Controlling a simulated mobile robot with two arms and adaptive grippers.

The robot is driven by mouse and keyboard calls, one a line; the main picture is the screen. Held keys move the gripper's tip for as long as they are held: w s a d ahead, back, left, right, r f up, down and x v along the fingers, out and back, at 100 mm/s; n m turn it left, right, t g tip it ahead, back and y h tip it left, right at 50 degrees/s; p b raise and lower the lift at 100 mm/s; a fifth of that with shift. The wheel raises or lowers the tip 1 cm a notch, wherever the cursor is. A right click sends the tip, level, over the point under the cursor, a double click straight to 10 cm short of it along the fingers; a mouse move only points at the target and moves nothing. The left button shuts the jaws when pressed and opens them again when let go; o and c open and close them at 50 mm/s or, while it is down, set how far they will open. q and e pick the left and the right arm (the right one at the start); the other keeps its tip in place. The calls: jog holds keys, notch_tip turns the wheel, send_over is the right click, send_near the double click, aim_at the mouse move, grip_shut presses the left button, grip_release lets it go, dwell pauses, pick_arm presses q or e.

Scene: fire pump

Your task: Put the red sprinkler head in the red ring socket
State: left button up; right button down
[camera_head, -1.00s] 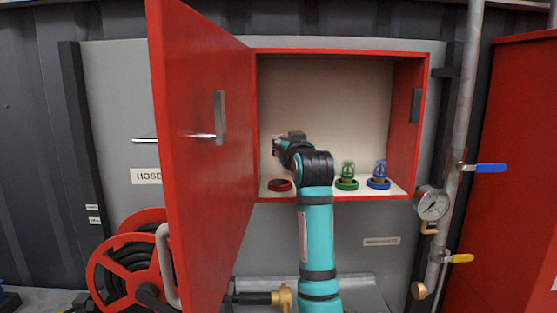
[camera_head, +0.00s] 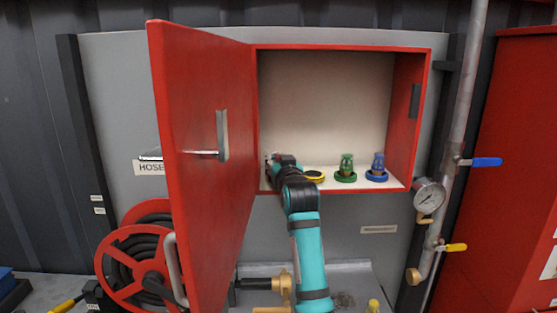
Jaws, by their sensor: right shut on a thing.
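The red cabinet (camera_head: 340,47) is open. My right gripper (camera_head: 270,162) is inside it at the left, low near the shelf, and is shut. The red sprinkler head does not show clearly; the gripper and wrist hide what is between the fingers. The red ring socket is hidden behind my right arm at the shelf's left end. I cannot tell whether the held thing touches it. My left gripper is not in view.
A yellow ring (camera_head: 315,177), a green ring with a green head (camera_head: 346,165) and a blue ring with a blue head (camera_head: 378,164) stand along the shelf. The open red door (camera_head: 200,100) is close left of my arm. A yellow head (camera_head: 373,306) is on the lower ledge.

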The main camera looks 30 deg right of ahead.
jog(key=shift+f, duration=0.15)
jog(key=c, duration=1.2)
grip_release()
jog(key=shift+o, duration=0.2)
jog(key=b+v, duration=0.4)
jog(key=v, duration=0.8)
